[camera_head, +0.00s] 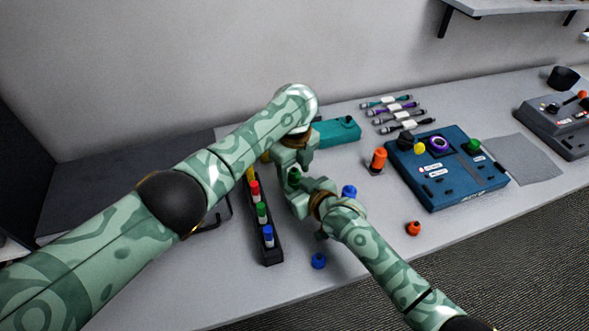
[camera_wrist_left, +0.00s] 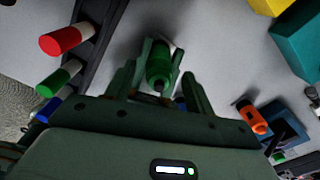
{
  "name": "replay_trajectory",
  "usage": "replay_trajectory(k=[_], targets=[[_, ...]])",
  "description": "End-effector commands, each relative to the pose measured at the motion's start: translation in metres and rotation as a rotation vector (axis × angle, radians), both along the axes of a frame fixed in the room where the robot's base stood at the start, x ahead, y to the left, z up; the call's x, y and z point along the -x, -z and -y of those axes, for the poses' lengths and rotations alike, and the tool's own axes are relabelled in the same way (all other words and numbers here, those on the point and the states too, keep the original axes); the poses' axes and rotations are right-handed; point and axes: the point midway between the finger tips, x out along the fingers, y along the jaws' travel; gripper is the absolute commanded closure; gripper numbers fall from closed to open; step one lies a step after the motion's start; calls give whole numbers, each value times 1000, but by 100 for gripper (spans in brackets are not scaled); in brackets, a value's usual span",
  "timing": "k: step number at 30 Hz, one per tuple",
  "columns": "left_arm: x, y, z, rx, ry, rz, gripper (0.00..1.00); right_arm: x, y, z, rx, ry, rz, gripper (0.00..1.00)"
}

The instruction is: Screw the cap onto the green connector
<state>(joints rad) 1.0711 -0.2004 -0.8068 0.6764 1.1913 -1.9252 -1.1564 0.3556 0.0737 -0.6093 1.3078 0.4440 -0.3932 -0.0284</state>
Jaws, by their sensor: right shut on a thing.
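The green connector (camera_head: 294,177) is held between my two grippers, in the middle of the head view. In the left wrist view the green piece (camera_wrist_left: 158,66) is a cylinder with a narrower near end. My right gripper (camera_head: 299,190) is shut on it from the near side. My left gripper (camera_head: 294,155) is above it, its fingers (camera_wrist_left: 160,88) spread on either side with gaps, so it is open. I cannot tell the cap apart from the green piece; the grippers hide part of it.
A black rack (camera_head: 267,250) with red, green and blue connectors stands to the left. Loose blue (camera_head: 318,261) and red (camera_head: 413,228) caps and an orange connector (camera_head: 378,160) are on the table. A blue panel box (camera_head: 455,190) is to the right, a teal box (camera_head: 338,131) behind.

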Motion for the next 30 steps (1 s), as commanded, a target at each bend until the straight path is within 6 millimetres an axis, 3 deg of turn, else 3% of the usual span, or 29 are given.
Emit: replay_trajectory(k=[11,24,30], targets=[[0,-7,1,1,0,-2,47,0,1,0,0,0,-2,100],[0,-93,1,2,1,2,47,0,1,0,0,0,-2,100],[0,-115,1,0,-1,0,47,0,1,0,0,0,-2,100]])
